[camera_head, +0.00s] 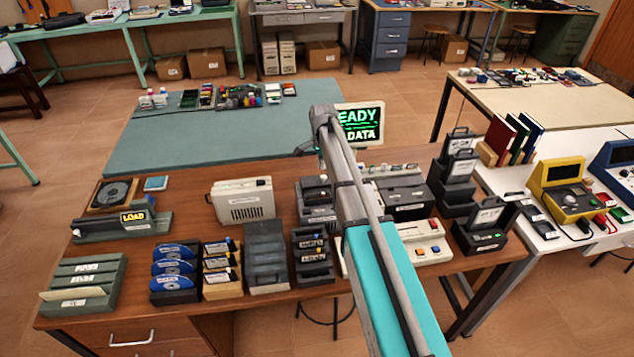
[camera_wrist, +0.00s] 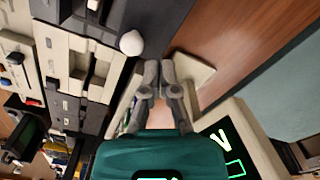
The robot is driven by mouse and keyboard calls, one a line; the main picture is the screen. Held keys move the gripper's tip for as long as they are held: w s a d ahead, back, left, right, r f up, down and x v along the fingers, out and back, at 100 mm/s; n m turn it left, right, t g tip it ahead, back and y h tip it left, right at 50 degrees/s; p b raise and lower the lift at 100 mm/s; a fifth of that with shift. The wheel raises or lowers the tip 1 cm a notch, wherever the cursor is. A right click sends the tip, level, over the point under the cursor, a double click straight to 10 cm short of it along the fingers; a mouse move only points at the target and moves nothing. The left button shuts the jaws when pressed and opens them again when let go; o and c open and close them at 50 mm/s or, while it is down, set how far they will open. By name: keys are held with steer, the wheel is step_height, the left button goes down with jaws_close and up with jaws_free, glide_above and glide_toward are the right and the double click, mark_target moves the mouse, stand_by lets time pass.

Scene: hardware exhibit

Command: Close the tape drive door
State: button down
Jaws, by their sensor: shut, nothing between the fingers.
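My gripper (camera_wrist: 160,76) is shut and empty in the wrist view, with its two fingertips side by side. A pale flat panel (camera_wrist: 196,76) lies just beyond and beside the fingertips, partly hidden by them. It may be the tape drive door, but I cannot tell whether the fingers touch it. A dark grey unit (camera_wrist: 152,14) with a round white knob (camera_wrist: 131,43) stands left of the fingertips. In the head view, my arm crosses the grey drive units (camera_head: 316,192) and (camera_head: 404,194) on the brown table. It hides part of them and my fingertips.
The READY DATA monitor (camera_head: 360,124) stands close behind my arm; it also shows in the wrist view (camera_wrist: 240,145). A cream control box (camera_head: 424,240), a beige case (camera_head: 243,200) and disc racks (camera_head: 174,268) crowd the table. The teal mat (camera_head: 210,130) has free room.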

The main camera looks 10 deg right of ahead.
mark_target(325, 179)
steer(key=shift+f+b, duration=1.35)
steer(key=shift+f, duration=0.05)
steer(key=shift+s, duration=2.75)
stand_by(1.8)
steer(key=shift+w, duration=0.3)
stand_by(0.7)
step_height(325, 179, up, 7)
steer(key=p, duration=0.7)
stand_by(0.4)
